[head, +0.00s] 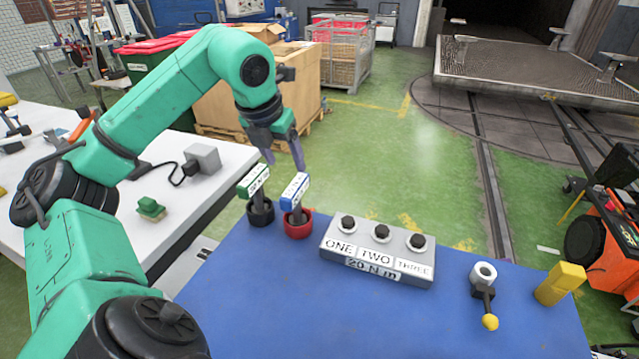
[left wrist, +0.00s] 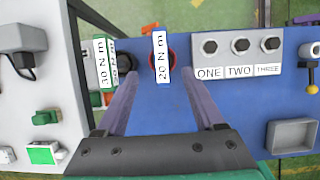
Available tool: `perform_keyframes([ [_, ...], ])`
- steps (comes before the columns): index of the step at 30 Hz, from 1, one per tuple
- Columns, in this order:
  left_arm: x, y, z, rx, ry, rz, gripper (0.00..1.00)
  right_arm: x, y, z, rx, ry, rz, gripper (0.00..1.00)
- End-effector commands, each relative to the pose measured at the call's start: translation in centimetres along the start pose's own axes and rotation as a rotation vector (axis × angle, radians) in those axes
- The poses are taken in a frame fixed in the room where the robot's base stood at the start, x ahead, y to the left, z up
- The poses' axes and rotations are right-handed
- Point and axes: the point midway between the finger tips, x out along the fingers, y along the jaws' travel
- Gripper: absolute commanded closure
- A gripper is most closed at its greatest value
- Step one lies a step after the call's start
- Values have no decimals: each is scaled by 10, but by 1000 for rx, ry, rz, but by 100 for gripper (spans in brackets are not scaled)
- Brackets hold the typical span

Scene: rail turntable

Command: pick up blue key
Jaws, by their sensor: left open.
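My right gripper is not in view.
A green key (head: 253,182) stands in a black holder (head: 260,213) just left of the blue key. A grey box (head: 345,262) with ONE, TWO, THREE sockets is to the right. A yellow block (head: 560,284) stands farther right.

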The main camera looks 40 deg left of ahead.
Motion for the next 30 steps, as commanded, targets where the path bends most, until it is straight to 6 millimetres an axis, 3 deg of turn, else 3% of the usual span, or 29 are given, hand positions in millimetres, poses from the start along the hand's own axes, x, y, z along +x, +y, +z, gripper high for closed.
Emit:
perform_keyframes([
  [6,52,-1,-3,1,6,-3,30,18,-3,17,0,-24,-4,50],
  [10,79,-1,-1,0,5,-2,30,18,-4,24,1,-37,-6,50],
  [17,106,-5,5,0,4,-6,30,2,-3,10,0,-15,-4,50],
  [21,135,-7,6,-1,4,-2,30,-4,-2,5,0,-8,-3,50],
  [29,144,-6,6,0,1,-1,30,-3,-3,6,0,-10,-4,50],
  [30,144,-6,6,0,1,-1,42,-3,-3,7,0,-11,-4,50],
])
